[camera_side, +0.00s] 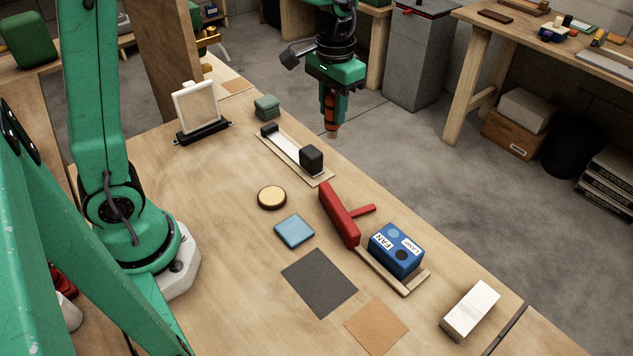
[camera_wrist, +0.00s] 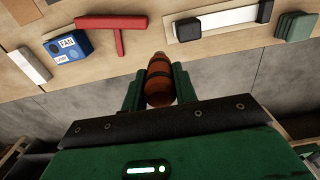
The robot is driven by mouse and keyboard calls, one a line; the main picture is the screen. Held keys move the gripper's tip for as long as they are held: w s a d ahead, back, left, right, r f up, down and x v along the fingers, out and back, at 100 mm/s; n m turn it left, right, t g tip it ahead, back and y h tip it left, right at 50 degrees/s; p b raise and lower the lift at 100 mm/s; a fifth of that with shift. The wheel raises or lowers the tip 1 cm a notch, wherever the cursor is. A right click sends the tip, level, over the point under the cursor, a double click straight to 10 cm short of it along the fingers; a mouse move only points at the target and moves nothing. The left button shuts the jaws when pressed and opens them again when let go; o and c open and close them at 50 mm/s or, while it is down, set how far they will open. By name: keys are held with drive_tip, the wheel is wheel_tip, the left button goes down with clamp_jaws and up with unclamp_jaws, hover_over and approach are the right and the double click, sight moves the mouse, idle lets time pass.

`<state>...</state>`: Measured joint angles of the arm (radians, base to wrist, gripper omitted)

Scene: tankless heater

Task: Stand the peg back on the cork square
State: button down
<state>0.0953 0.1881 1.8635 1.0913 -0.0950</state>
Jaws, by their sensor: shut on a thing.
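A tan-orange square (camera_side: 377,326), which looks like the cork square, lies flat and bare at the front of the bench, far from my gripper.
A dark grey square (camera_side: 319,283), blue tile (camera_side: 294,231), round yellow-topped disc (camera_side: 272,198), red T-shaped piece (camera_side: 340,215), blue FAN/LAMP box (camera_side: 396,250) and white block (camera_side: 470,310) lie around the bench. A slider strip (camera_side: 290,152) and green block (camera_side: 267,106) are near the gripper.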

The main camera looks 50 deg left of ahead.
drive_tip(key=s+d+f, duration=0.2)
drive_tip(key=s+d, duration=0.3)
drive_tip(key=d, duration=0.5)
drive_tip(key=s+d+f, duration=0.2)
drive_tip(key=s+d, duration=0.3)
drive_tip(key=d, duration=0.5)
drive_tip(key=s+d+f, duration=0.3)
drive_tip(key=s+d, duration=0.2)
drive_tip(key=d, duration=0.5)
drive_tip(key=shift+s+d, duration=0.3)
drive_tip(key=shift+f, duration=0.2)
drive_tip(key=shift+f, duration=2.85)
drive_tip(key=shift+f, duration=0.5)
drive_tip(key=c, duration=1)
unclamp_jaws()
drive_tip(key=shift+r, duration=0.1)
